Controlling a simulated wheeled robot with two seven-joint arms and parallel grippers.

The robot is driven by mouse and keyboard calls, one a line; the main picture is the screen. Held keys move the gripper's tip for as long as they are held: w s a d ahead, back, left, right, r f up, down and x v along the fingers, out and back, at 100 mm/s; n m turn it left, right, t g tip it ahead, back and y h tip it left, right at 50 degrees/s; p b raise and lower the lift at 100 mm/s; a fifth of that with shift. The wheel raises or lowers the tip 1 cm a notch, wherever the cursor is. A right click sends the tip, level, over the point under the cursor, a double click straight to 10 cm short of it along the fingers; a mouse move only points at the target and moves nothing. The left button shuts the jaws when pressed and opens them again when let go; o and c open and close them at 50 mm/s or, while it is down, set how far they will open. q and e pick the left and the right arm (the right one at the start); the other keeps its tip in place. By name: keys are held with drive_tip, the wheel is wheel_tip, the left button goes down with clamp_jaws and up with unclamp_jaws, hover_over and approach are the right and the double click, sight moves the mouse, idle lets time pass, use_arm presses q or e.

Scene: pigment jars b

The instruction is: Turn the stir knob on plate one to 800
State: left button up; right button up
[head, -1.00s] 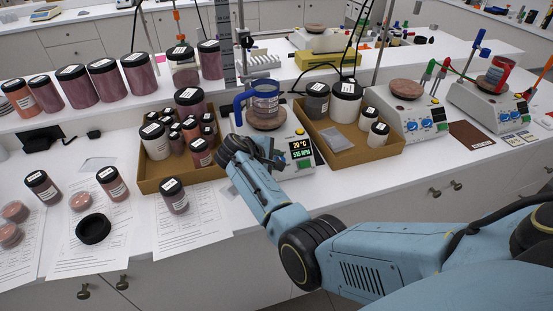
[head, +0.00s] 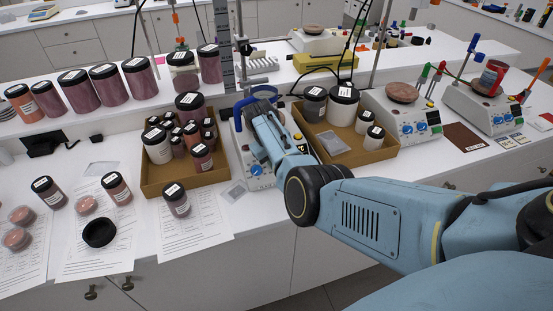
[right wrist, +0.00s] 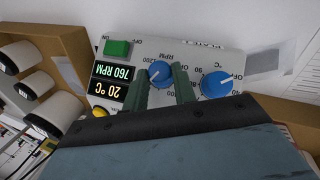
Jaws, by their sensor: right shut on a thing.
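The hot plate (head: 241,143) stands between two cardboard trays in the head view, mostly behind my right arm. In the right wrist view its panel (right wrist: 205,60) appears upside down. The display (right wrist: 108,81) reads 760 RPM and 20 °C. My right gripper (right wrist: 160,84) is shut on the blue RPM stir knob (right wrist: 160,72), one finger on each side. The blue °C knob (right wrist: 216,83) sits beside it, clear of the fingers; it also shows in the head view (head: 256,169). My left gripper is not in view.
The left tray (head: 185,190) holds several jars; the right tray (head: 345,156) holds jars and a packet. Two other hot plates stand at right. Loose jars and papers cover the left front.

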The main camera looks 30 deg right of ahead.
drive_tip(key=shift+d+m+y, duration=0.15)
drive_tip(key=shift+m+y, duration=0.35)
drive_tip(key=shift+s+p, duration=0.1)
drive_tip(key=shift+p, duration=0.2)
drive_tip(key=shift+f, duration=0.1)
drive_tip(key=o, duration=1)
wheel_tip(320, 180, up, 13)
drive_tip(key=a, duration=0.2)
drive_tip(key=shift+r+p, duration=0.2)
drive_tip(key=shift+p, duration=0.25)
drive_tip(key=shift+a, duration=0.1)
